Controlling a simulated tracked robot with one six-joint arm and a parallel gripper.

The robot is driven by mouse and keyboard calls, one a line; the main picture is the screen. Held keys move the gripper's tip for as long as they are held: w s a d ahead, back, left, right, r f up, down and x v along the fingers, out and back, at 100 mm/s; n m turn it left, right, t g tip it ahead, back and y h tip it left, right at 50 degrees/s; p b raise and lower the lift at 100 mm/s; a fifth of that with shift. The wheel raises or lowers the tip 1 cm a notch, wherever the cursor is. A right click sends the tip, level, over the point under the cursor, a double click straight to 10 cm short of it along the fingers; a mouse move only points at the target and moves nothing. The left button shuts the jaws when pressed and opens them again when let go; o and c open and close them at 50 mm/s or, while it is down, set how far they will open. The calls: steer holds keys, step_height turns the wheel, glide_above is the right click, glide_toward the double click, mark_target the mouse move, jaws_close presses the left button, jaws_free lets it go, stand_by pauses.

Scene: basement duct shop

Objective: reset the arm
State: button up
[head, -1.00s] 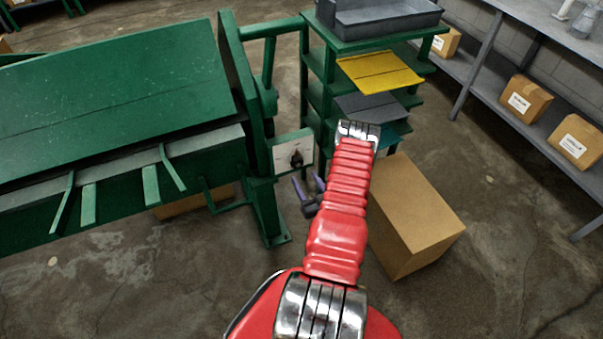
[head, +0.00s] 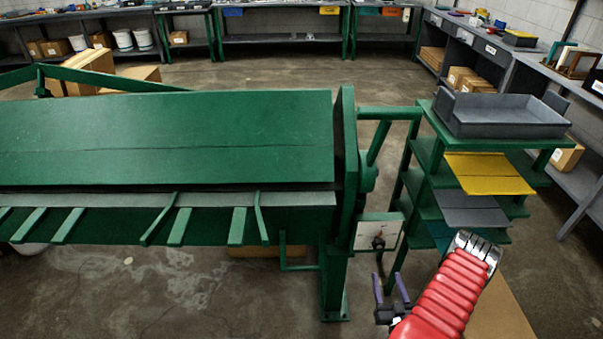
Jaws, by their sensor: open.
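My red arm shows at the lower right of the head view. My gripper (head: 390,284) has two dark purple fingers, spread apart and pointing up in the picture. Nothing is seen between them. It shows below a white control box (head: 379,233) with a dark knob on the green machine. I cannot tell how far it is from that box. The gripper's base is partly hidden by my arm.
A green sheet-bending machine (head: 170,135) fills the left and middle. A green rack (head: 417,158) with yellow and grey sheets and a grey tray (head: 505,118) stands right. A cardboard box (head: 505,312) is partly behind my arm. Bare floor (head: 240,70) lies beyond the machine.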

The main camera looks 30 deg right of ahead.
steer(key=s+a+f+g+y, duration=0.2)
steer(key=s+f+g, duration=0.15)
steer(key=f, duration=0.35)
steer(key=s+a+f+g+y, duration=0.2)
steer(key=f+g+y, duration=0.15)
steer(key=f, duration=0.35)
steer(key=w+a+r+g+y, duration=0.1)
steer(key=a+r+g, duration=0.2)
steer(key=r, duration=0.8)
steer(key=w+a+r+g+y, duration=0.1)
steer(key=a+r+g, duration=0.2)
steer(key=r, duration=0.7)
steer(key=w+a+r+g+y, duration=0.1)
steer(key=a+r+g, duration=0.2)
steer(key=r, duration=0.8)
steer(key=a+r+n+t, duration=0.6)
steer(key=a+r+n, duration=0.1)
steer(key=a+r, duration=2.2)
step_height(320, 180, up, 2)
steer(key=shift+w+a+y, duration=0.35)
